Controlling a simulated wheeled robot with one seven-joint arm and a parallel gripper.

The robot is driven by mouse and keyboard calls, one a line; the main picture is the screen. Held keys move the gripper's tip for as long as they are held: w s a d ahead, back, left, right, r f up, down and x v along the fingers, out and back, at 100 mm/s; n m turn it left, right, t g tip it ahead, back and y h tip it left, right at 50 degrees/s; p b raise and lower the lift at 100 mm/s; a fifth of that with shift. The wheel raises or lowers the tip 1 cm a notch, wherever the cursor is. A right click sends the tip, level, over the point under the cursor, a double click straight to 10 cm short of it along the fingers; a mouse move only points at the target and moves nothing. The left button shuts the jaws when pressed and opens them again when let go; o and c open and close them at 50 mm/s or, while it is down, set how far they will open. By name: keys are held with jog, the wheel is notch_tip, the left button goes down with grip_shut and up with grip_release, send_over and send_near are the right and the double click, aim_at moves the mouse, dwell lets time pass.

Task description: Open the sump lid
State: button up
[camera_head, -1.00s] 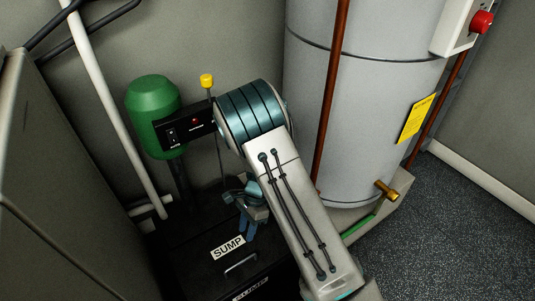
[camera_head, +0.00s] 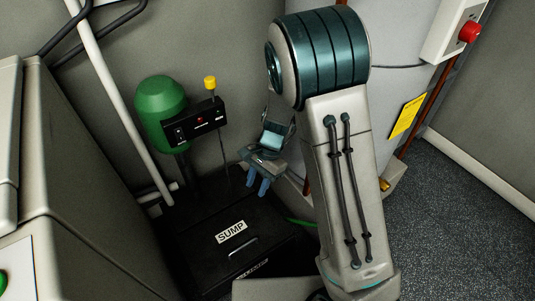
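The sump lid (camera_head: 213,253) is the flat black top of a low box labelled SUMP, at the lower middle of the head view. It lies closed, with a thin metal handle (camera_head: 243,247) just below the label. My gripper (camera_head: 257,186) hangs with its blue fingers pointing down, above and beyond the upper right of the label. It looks apart from the lid and the handle. The fingers show a gap between them and hold nothing that I can see. My arm hides the area to the right of the box.
A green tank (camera_head: 161,108) with a black control box (camera_head: 200,122) and a yellow knob (camera_head: 210,82) stands behind the sump. A white pipe (camera_head: 117,95) rises at left. Grey cabinets (camera_head: 75,170) fill the left. A large grey cylinder (camera_head: 395,85) stands behind my arm. Speckled floor is clear at right.

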notch_tip(320, 180, up, 11)
jog(key=s+d+n+t+p, duration=0.1)
jog(key=d+p, duration=0.1)
jog(key=p, duration=0.2)
jog(key=shift+s+d+f+n, duration=0.15)
jog(key=shift+d+n, duration=0.25)
